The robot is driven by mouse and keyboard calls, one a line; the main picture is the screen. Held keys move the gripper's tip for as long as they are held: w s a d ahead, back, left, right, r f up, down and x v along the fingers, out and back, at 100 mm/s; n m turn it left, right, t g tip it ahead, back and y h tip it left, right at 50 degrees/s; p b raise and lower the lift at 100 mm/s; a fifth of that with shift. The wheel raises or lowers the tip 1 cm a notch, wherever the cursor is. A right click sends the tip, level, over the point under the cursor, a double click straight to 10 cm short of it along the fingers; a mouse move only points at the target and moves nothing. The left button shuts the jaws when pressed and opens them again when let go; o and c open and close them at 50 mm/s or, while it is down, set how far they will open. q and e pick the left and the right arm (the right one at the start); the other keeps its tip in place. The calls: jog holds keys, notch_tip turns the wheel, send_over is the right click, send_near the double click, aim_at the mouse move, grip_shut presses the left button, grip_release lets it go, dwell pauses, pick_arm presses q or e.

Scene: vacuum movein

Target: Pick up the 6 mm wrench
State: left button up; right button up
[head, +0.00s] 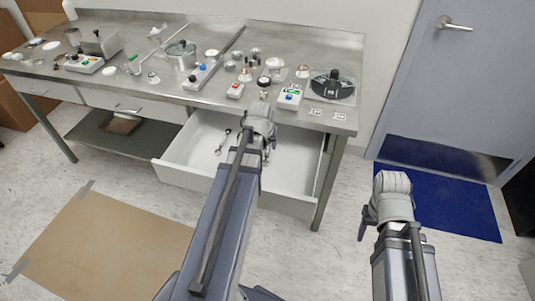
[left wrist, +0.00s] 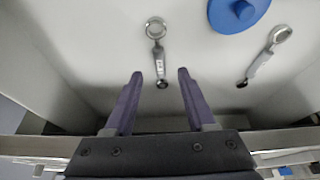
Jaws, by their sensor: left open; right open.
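Two metal wrenches lie in the open white drawer. One wrench (left wrist: 157,56) lies roughly lengthwise, its ring end away from my gripper and its lower end between my left fingertips; a small mark on it is too small to read. The other wrench (left wrist: 262,58) lies slanted to the right. I cannot tell which is the 6 mm one. One wrench also shows in the head view (head: 223,142). My left gripper (left wrist: 160,72) is open and empty over the drawer; my arm hides it in the head view. My right gripper (head: 366,223) hangs over the floor, right of the table.
The drawer (head: 188,150) is pulled out, and its walls stand around my left gripper. A blue round knobbed object (left wrist: 225,18) lies between the wrenches at the far side. The metal tabletop (head: 130,88) above carries several devices and parts. The floor (head: 320,255) between my arms is clear.

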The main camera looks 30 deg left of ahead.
aim_at(267, 151)
pick_arm(q)
jog(key=b+x, duration=0.4)
jog(key=x, duration=0.1)
jog(key=shift+w+f+b, duration=0.1)
jog(key=shift+b, duration=0.25)
grip_shut()
dwell(0.4)
